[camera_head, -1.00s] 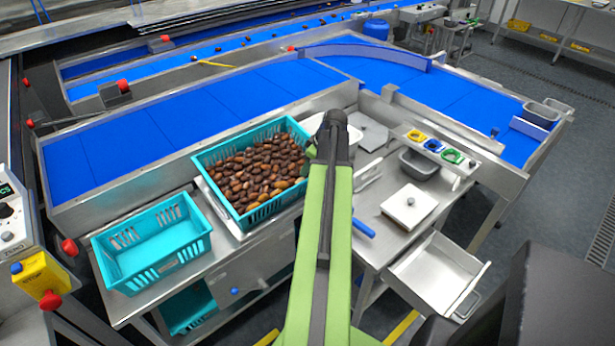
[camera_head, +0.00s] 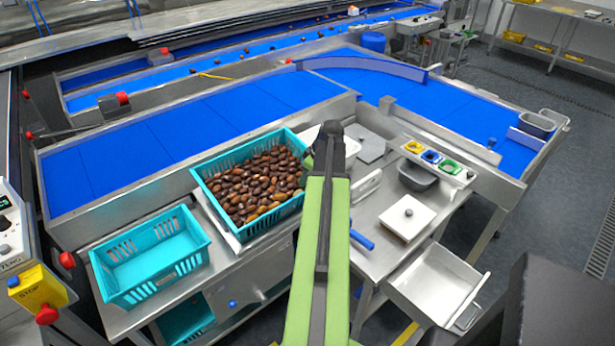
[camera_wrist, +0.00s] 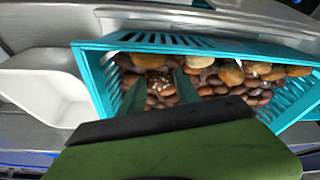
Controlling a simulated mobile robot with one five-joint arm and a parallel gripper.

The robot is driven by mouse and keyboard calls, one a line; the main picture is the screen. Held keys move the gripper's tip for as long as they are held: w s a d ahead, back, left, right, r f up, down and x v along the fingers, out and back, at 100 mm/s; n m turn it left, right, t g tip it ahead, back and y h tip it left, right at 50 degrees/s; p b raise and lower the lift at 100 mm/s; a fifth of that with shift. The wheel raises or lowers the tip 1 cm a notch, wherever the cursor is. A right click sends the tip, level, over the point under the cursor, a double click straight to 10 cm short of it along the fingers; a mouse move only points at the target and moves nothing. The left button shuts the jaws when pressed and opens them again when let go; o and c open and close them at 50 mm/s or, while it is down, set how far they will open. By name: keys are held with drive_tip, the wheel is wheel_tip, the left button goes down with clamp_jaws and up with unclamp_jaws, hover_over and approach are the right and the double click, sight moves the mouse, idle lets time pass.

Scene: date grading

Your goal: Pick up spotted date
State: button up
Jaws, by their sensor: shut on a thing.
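The spotted date (camera_wrist: 160,86), brown with pale specks, lies between my gripper's two green fingers in the wrist view. My gripper (camera_wrist: 158,80) is shut on it, among the other dates in the turquoise crate (camera_wrist: 98,88). In the head view the same crate (camera_head: 222,208) is full of brown dates (camera_head: 256,184). My arm reaches to the crate's right edge there, and the fingertips and the spotted date cannot be made out.
An empty turquoise crate (camera_head: 150,283) stands at the left. A white tub (camera_wrist: 40,90) is beside the full crate. Right of my arm are a grey bin (camera_head: 416,176), a white lidded box (camera_head: 406,219) and a steel tray (camera_head: 437,284). Blue conveyors (camera_head: 240,112) run behind.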

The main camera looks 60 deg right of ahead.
wheel_tip(320, 180, up, 4)
drive_tip(key=p, duration=0.2)
drive_tip(key=shift+f+p, duration=0.1)
drive_tip(key=shift+p, duration=0.3)
drive_tip(key=s+d+r+p, duration=0.1)
drive_tip(key=s+r+p, duration=0.4)
drive_tip(key=s, duration=0.6)
drive_tip(key=shift+s+d+r+p, duration=0.25)
drive_tip(key=shift+d+r+p, duration=0.1)
drive_tip(key=shift+r, duration=0.05)
